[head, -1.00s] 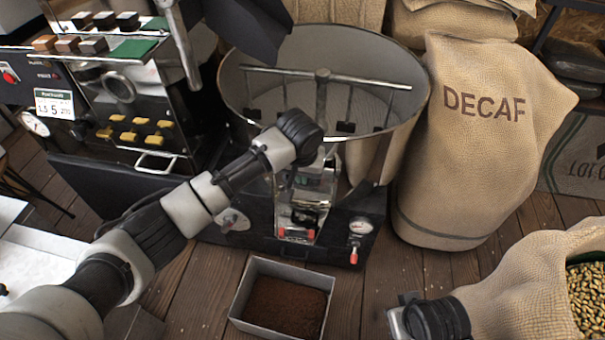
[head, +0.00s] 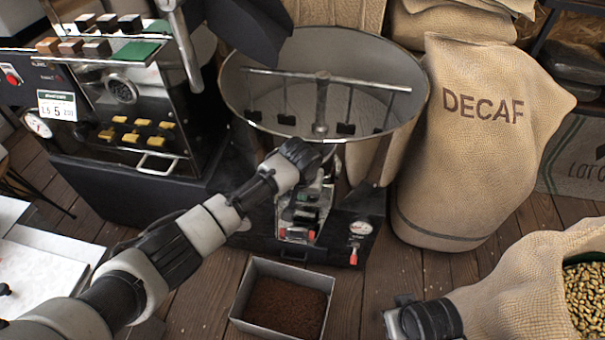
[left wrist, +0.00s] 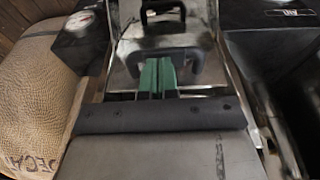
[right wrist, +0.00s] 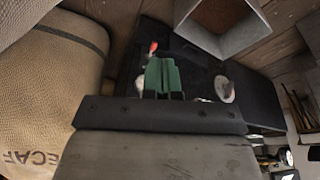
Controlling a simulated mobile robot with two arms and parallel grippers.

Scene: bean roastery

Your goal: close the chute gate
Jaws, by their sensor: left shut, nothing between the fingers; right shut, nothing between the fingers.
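The chute (head: 327,200) is a shiny metal slide on the front of the round cooling drum. In the left wrist view the chute (left wrist: 205,30) has bright side rails, with a dark arch-shaped handle (left wrist: 182,52) just beyond my fingers. I cannot tell how far the gate is open. My left gripper (head: 303,212) is at the chute, partly hidden by its wrist. Its green fingertips (left wrist: 158,76) are shut and empty, close to the handle; contact is unclear. My right gripper (head: 392,322) is low at the front right, its green fingers (right wrist: 163,76) shut and empty.
An open grey bin (head: 242,318) of dark grounds stands on the floor below the chute. The DECAF sack (head: 475,150) stands right of the drum (head: 395,135), and an open bean sack (head: 520,290) is near my right arm. The roaster (head: 130,175) is at left.

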